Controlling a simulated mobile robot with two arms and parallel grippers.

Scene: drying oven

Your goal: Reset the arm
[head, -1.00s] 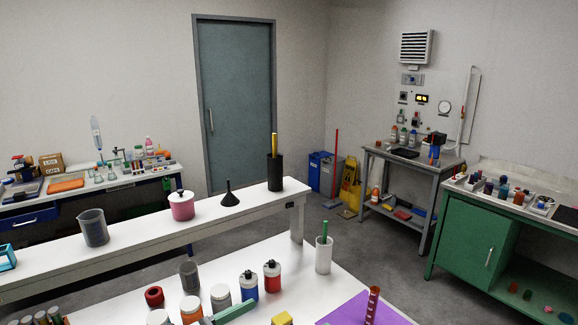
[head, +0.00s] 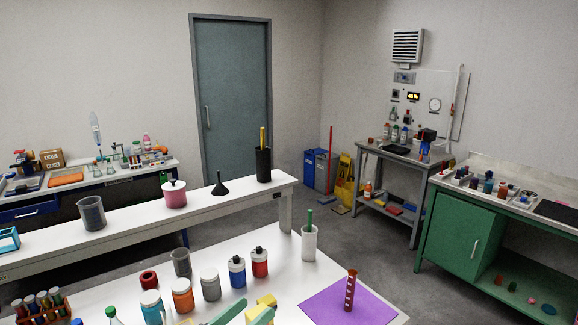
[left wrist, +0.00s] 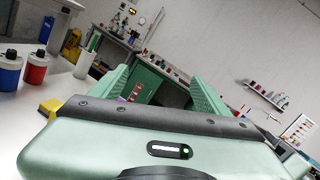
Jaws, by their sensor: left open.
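My left gripper (head: 246,314) shows at the bottom edge of the head view, with its pale green fingers over the white table (head: 290,268). In the left wrist view the left gripper (left wrist: 165,82) has its two fingers spread apart, with nothing held between them. A yellow block (head: 266,300) is close by the fingers in the head view; whether they touch it cannot be told. The rest of the left arm is hidden below the head view. My right gripper is in neither view.
Several bottles and jars, including a red-bodied one (head: 260,263), stand just beyond the left gripper. A white cup (head: 309,244) with a green stick stands farther back. A purple mat (head: 325,300) bears a brown tube (head: 350,289) at the right.

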